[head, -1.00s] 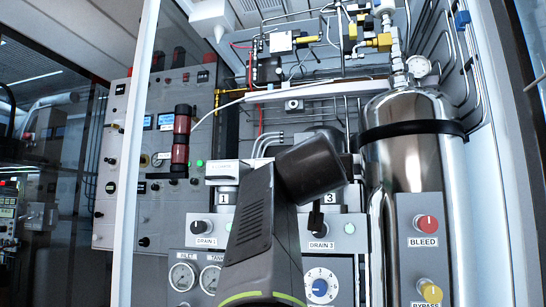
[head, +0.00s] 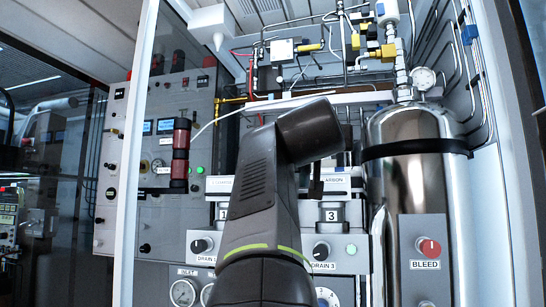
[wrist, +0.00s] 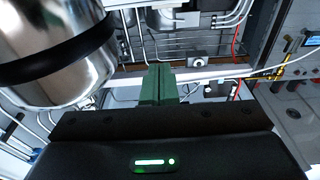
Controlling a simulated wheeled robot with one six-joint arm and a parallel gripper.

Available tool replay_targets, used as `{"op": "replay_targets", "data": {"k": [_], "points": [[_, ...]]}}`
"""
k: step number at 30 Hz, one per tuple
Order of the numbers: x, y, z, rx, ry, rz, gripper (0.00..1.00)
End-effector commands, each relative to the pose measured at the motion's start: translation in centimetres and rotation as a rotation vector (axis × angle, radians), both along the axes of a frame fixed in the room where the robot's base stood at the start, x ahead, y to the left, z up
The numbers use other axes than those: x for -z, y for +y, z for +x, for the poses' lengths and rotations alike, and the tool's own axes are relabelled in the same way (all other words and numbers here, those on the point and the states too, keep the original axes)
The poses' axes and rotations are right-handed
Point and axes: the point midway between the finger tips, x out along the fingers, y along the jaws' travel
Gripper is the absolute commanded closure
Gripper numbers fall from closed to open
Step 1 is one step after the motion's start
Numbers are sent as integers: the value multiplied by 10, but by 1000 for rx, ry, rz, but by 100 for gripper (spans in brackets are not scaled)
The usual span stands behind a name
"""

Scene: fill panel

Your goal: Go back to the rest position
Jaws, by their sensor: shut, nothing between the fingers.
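My gripper shows in the wrist view as two green fingers (wrist: 158,84) close together with nothing between them. Beyond the fingertips are a pale horizontal rail and thin pipes, and the fingers look apart from them. In the head view my grey arm rises in front of the panel. The fingers are hidden there behind the dark wrist end.
A steel cylinder (head: 408,185) with a black band stands right of my arm; it also shows in the wrist view (wrist: 50,45). A red BLEED knob (head: 429,247), a DRAIN 3 knob (head: 321,251), a gauge (head: 423,78) and a red-black column (head: 181,153) are nearby.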

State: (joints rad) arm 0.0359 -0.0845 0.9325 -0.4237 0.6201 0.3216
Motion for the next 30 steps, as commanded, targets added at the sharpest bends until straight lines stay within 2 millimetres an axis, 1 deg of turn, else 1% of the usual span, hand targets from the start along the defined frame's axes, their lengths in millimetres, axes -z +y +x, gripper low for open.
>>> {"op": "replay_targets", "data": {"k": [1,4,14,17,24,30], "points": [[-5,0,0,0,-1,0,100],[-7,0,0,0,-2,-1,100],[-4,0,-1,0,-2,-2,100],[6,0,0,0,0,-1,100],[46,0,0,1,5,1,100],[73,-1,2,2,9,1,100]]}}
